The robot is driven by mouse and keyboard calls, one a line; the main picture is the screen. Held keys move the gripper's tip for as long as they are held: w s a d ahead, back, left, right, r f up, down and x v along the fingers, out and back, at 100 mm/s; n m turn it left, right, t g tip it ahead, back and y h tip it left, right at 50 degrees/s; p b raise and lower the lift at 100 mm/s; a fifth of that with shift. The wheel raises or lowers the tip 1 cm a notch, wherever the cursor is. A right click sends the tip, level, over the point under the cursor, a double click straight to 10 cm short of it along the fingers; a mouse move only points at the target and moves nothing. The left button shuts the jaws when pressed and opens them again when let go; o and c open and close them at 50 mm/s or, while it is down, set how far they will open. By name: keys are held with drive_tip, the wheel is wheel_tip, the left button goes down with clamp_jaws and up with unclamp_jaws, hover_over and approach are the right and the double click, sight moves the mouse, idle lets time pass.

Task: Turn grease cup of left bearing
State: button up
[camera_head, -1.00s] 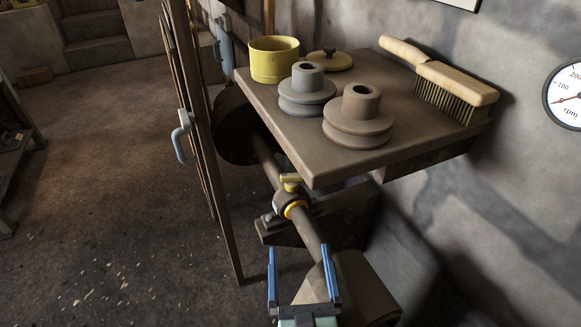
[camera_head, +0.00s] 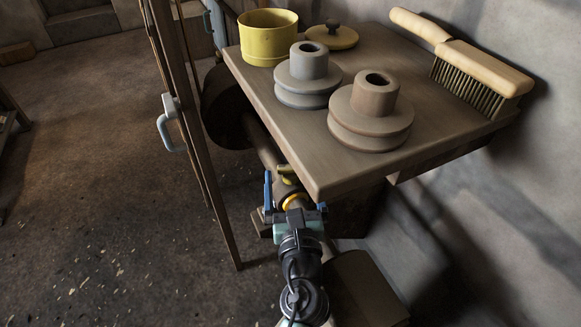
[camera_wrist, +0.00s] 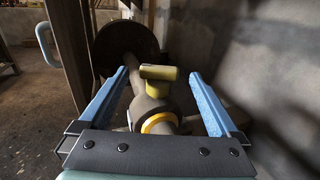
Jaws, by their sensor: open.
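The yellow grease cup (camera_wrist: 160,73) sits on top of the left bearing (camera_wrist: 150,103), around the shaft. In the wrist view it is centred between my two blue fingers, a little beyond the tips or level with them; I cannot tell exactly. My gripper (camera_wrist: 160,80) is open, with clear gaps on both sides of the cup. In the head view my gripper (camera_head: 295,185) is over the bearing, just under the shelf edge, and the grease cup (camera_head: 288,175) is partly hidden. An orange ring (camera_head: 296,201) marks the bearing's near side.
A wooden shelf (camera_head: 300,150) overhangs the bearing closely on the right. It carries two pulleys (camera_head: 308,75) (camera_head: 371,110), a yellow tin (camera_head: 268,38), a lid (camera_head: 331,38) and a brush (camera_head: 470,68). A gate with a handle (camera_head: 170,125) stands left.

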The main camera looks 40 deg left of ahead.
sight(291, 170)
drive_tip(key=shift+x, duration=1.75)
drive_tip(key=c, duration=1.4)
drive_tip(key=shift+o, duration=0.2)
drive_tip(key=shift+r, duration=0.1)
